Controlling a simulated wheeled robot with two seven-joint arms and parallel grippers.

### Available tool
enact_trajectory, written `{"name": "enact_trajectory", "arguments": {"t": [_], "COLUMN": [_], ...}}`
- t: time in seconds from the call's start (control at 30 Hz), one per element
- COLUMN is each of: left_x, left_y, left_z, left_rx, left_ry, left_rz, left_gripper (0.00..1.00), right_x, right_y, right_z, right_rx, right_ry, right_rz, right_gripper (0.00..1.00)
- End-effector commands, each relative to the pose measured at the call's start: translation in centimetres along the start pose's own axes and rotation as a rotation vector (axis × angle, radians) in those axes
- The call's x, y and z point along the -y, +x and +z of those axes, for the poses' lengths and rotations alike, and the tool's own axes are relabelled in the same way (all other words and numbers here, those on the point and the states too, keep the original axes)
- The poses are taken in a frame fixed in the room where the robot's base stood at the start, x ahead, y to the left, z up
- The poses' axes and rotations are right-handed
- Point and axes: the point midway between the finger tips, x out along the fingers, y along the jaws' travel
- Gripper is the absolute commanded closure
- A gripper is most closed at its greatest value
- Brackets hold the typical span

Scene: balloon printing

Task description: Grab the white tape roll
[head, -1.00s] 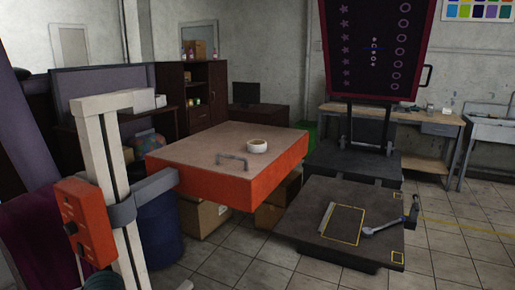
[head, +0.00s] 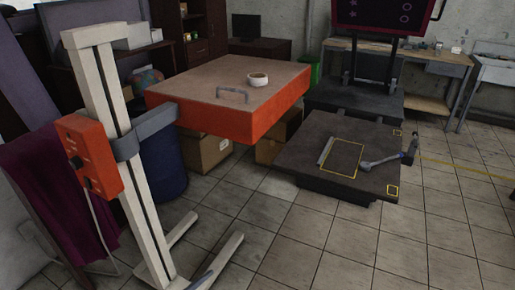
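The white tape roll (head: 258,79) lies flat on the brown top of the orange table (head: 222,122), towards its right back part. Its inside looks brownish. A grey handle (head: 232,93) stands on the same top, just left of and nearer than the roll. Nothing touches the roll. Neither of my grippers shows in the head view.
A white post with an orange control box (head: 90,155) stands at the left front, its feet on the floor. A blue barrel (head: 163,165) is behind it. A dark low platform (head: 300,150) with a wrench-like tool is at right.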

Motion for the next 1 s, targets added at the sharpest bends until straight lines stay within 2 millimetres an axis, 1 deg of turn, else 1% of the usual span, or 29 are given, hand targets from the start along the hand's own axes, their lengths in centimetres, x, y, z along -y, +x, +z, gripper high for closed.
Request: {"name": "enact_trajectory", "arguments": {"t": [0.03, 0.07, 0.1, 0.17, 0.2, 0.27, 0.3, 0.37, 0.4, 0.5, 0.6, 0.7, 0.8, 0.97, 1.0], "left_x": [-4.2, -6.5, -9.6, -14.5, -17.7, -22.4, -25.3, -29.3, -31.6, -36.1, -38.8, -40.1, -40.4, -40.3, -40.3], "left_y": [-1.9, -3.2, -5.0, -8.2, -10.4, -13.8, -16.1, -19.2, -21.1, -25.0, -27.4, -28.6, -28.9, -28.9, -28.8], "left_z": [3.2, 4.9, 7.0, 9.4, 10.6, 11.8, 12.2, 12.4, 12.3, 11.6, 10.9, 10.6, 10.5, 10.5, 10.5], "left_rx": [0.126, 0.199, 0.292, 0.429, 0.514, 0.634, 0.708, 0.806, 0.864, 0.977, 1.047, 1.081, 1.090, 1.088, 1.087], "left_ry": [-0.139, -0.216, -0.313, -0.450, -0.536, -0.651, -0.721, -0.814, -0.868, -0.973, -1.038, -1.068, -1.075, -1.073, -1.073], "left_rz": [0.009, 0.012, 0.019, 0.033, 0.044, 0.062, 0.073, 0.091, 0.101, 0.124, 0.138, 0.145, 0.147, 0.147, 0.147], "left_gripper": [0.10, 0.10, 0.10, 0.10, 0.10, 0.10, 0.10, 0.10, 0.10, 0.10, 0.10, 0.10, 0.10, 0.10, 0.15], "right_x": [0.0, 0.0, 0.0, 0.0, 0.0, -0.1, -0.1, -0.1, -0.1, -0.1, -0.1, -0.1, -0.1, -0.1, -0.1], "right_y": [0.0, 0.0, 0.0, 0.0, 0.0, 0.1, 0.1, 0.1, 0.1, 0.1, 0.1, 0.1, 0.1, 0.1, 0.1], "right_z": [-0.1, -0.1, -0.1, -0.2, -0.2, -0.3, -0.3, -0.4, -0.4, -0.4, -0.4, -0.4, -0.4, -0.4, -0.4], "right_rx": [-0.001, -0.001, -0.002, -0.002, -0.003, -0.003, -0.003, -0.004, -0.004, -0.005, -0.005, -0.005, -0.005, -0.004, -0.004], "right_ry": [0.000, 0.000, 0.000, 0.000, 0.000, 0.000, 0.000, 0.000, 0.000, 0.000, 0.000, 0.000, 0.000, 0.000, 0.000], "right_rz": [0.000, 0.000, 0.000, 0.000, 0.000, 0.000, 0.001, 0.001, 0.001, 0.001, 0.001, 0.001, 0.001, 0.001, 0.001], "right_gripper": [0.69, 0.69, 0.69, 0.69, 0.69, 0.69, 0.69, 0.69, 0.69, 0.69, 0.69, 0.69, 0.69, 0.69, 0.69]}}
